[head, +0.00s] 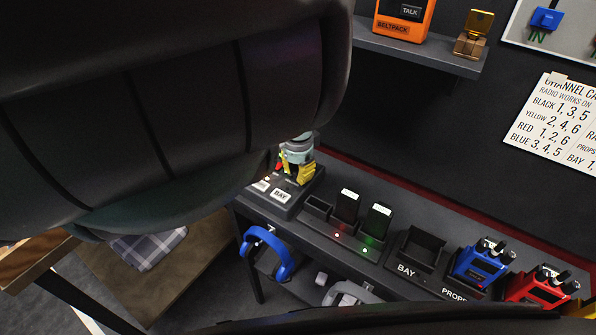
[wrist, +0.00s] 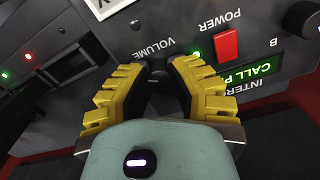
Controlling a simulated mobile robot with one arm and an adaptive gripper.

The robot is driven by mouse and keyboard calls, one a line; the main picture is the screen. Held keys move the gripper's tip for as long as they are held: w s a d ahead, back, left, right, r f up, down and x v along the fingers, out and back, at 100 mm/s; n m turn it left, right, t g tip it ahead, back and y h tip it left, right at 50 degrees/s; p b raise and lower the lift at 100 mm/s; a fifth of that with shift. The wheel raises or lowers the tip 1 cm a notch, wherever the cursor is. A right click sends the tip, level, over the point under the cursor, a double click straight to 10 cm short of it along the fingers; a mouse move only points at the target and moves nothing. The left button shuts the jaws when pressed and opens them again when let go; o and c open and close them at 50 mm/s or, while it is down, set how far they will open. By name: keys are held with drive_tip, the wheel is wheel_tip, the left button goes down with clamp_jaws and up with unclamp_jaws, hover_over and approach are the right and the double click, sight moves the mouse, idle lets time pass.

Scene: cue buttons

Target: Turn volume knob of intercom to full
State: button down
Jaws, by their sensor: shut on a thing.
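The intercom (wrist: 140,35) fills the upper right of the wrist view, seen upside down. It has a red power switch (wrist: 227,43), a lit green light beside it and a green call display (wrist: 262,72). The dark volume knob (wrist: 159,74) sits beside the word VOLUME. My gripper (wrist: 161,72) has its yellow fingers closed around the knob, which is partly hidden between them. The knob's pointer mark cannot be made out. In the head view my gripper (head: 300,170) shows small at the left end of the bench, and my arm hides most of the intercom.
To the right on the bench stand a charger with two dark batteries (head: 346,205), an empty BAY holder (head: 422,249), a blue radio (head: 482,262) and a red radio (head: 541,287). Blue headphones (head: 268,250) hang below the front edge. A shelf with an orange beltpack (head: 404,18) is above.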

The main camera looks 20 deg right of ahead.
sight(297, 172)
drive_tip(key=c, duration=0.8)
unclamp_jaws()
wheel_tip(297, 172, up, 5)
drive_tip(key=shift+w, duration=0.15)
drive_tip(key=shift+r, duration=1.25)
